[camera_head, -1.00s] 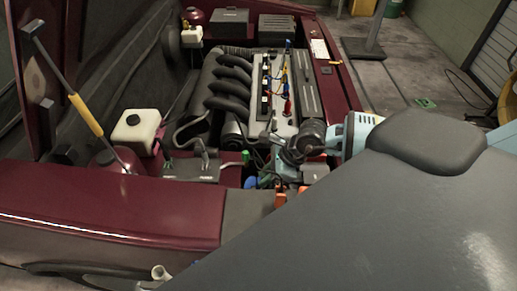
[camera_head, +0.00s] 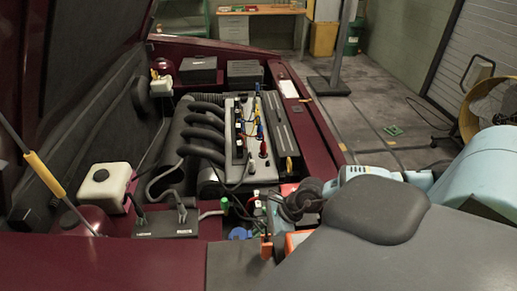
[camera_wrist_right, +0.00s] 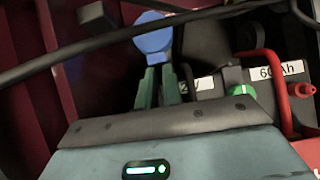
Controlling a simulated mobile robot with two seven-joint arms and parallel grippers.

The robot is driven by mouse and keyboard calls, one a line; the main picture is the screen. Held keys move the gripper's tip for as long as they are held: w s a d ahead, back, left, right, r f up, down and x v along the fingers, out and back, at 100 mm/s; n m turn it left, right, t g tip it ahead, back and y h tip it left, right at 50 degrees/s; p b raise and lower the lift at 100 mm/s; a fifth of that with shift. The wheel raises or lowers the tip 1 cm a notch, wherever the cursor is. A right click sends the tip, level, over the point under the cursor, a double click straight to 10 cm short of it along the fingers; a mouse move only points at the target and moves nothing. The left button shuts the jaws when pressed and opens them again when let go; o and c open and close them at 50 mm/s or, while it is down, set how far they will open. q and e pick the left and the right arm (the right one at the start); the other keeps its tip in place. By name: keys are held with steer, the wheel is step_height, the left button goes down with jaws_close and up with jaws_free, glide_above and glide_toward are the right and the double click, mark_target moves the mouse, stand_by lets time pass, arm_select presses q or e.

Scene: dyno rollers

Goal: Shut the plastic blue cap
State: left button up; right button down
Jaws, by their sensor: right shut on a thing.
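The plastic blue cap (camera_wrist_right: 155,38) shows in the upper middle of the right wrist view. Its round face is toward the camera. The two dark green fingers of my right gripper (camera_wrist_right: 158,75) reach up to its lower part and are shut on it. In the head view the blue cap (camera_head: 240,233) is a small blue patch at the front of the engine bay, partly hidden by parts around it. The right gripper's fingertips are hard to make out there. My left gripper is not in view.
A battery with a 60Ah label (camera_wrist_right: 277,70), a green knob (camera_wrist_right: 241,91) and a red cable (camera_wrist_right: 270,58) lie right of the cap. A black hose (camera_wrist_right: 110,38) crosses close by. A white reservoir (camera_head: 104,187) and the engine (camera_head: 245,130) fill the bay.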

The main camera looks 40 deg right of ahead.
steer(key=c, duration=1.3)
jaws_free()
steer(key=shift+d, duration=0.1)
steer(key=shift+v, duration=3.85)
